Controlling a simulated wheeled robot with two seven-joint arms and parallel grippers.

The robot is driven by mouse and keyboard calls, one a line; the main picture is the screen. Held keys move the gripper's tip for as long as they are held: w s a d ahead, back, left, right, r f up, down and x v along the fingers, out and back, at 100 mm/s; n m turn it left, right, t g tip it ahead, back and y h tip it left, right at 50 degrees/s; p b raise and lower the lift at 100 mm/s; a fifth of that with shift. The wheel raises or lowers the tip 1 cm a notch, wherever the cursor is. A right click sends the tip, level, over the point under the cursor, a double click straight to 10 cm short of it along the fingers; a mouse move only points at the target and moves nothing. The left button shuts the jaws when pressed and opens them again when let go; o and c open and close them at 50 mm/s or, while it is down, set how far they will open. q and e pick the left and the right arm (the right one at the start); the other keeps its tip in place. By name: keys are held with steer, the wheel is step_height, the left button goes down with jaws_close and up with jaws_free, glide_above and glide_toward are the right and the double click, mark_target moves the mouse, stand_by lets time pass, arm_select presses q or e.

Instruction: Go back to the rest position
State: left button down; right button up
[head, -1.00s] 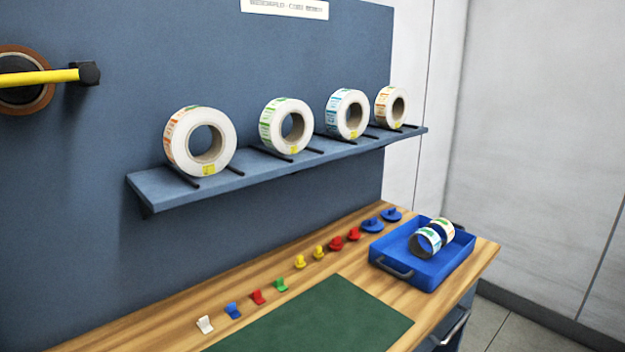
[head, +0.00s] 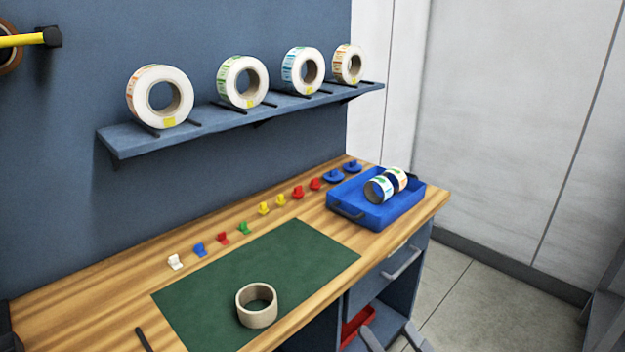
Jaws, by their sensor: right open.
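My right gripper (head: 389,327) shows at the bottom edge, right of centre, as two grey fingers spread apart with nothing between them. It is in front of the bench's lower shelf and right of the green mat (head: 300,251). The rest of this gripper is cut off by the frame. My left gripper is not in view. A bare cardboard core (head: 257,306) stands on the front part of the mat, apart from the gripper.
A blue tray (head: 348,214) with two small label rolls (head: 379,189) stands at the bench's right end. Several coloured clips line the back. Label rolls (head: 160,97) rest on the wall shelf (head: 213,127). A red bin (head: 357,324) is under the bench. Floor at right is clear.

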step_height(320, 180, down, 29)
steer(key=w+d+m+h, duration=0.2)
steer(key=d+m+h, duration=0.1)
steer(key=m+h, duration=1.3)
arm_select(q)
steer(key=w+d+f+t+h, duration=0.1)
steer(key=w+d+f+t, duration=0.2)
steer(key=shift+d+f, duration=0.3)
arm_select(e)
steer(key=s+f+m+g+h, duration=0.3)
steer(key=s+f+m+g, duration=0.7)
steer(key=s+f, duration=1.5)
step_height(320, 180, down, 3)
steer(key=shift+s+d+f+m+g+h, duration=0.1)
steer(key=shift+s+d+m+g+h, duration=0.15)
steer(key=shift+d+m+h, duration=0.2)
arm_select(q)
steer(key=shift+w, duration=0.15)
arm_select(e)
steer(key=shift+w+a, duration=0.15)
